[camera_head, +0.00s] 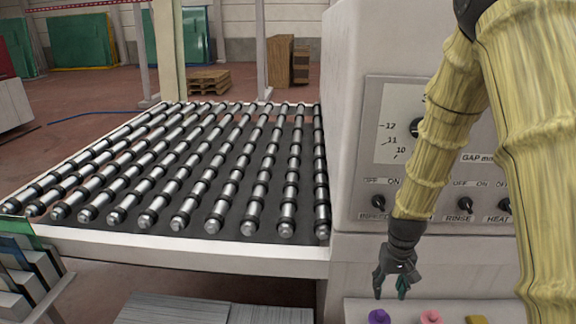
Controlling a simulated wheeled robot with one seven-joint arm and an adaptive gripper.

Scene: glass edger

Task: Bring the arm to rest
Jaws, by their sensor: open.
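My arm, in a yellow sleeve, comes down from the upper right of the head view. It bends so that its forearm hangs in front of the machine's control panel (375,150). My gripper (391,291) points down at the lower right, open, with nothing seen between its fingers. It is in front of the machine's front face, just above a pale ledge (355,312). The arm covers part of the panel's dial and labels.
The roller conveyor (200,243) lies to the left. A rack with glass panes (25,268) is at the lower left.

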